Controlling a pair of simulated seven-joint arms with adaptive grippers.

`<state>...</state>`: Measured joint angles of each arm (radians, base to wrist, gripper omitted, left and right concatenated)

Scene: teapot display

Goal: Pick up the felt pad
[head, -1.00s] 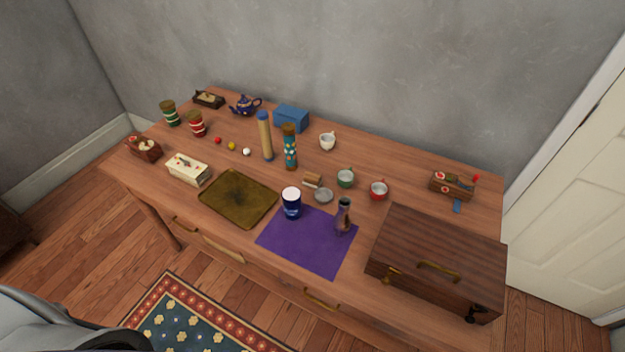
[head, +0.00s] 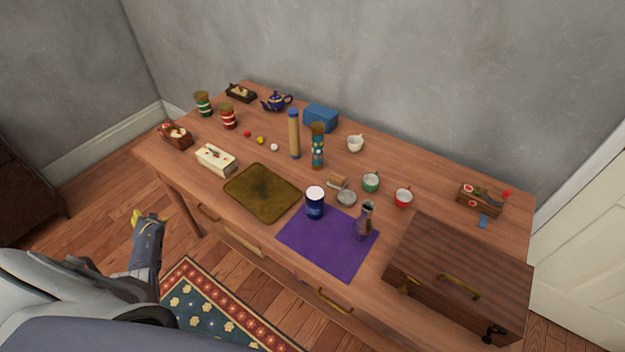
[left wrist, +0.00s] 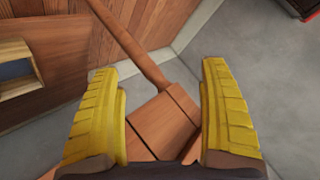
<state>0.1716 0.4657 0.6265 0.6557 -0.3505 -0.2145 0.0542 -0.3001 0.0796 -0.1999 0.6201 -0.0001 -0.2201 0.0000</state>
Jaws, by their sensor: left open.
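No thing in view is certain to be the felt pad. A flat purple mat (head: 310,245) lies at the table's front edge, with a dark blue cup (head: 315,208) and a dark vase (head: 364,222) on it. A small flat blue piece (head: 484,221) lies at the table's right end. My left gripper (head: 150,217) is off the table's front left side, near its edge, far from both. In the left wrist view my left gripper (left wrist: 160,75) is open, with nothing between its yellow fingers; a table leg and wall show beyond. My right gripper is not in view.
An olive tray (head: 262,179) lies left of the mat. A wooden chest (head: 460,260) fills the right front. Tall cylinders (head: 294,135), cups (head: 371,182) and a blue box (head: 320,118) stand mid-table. A patterned rug (head: 210,310) lies on the floor.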

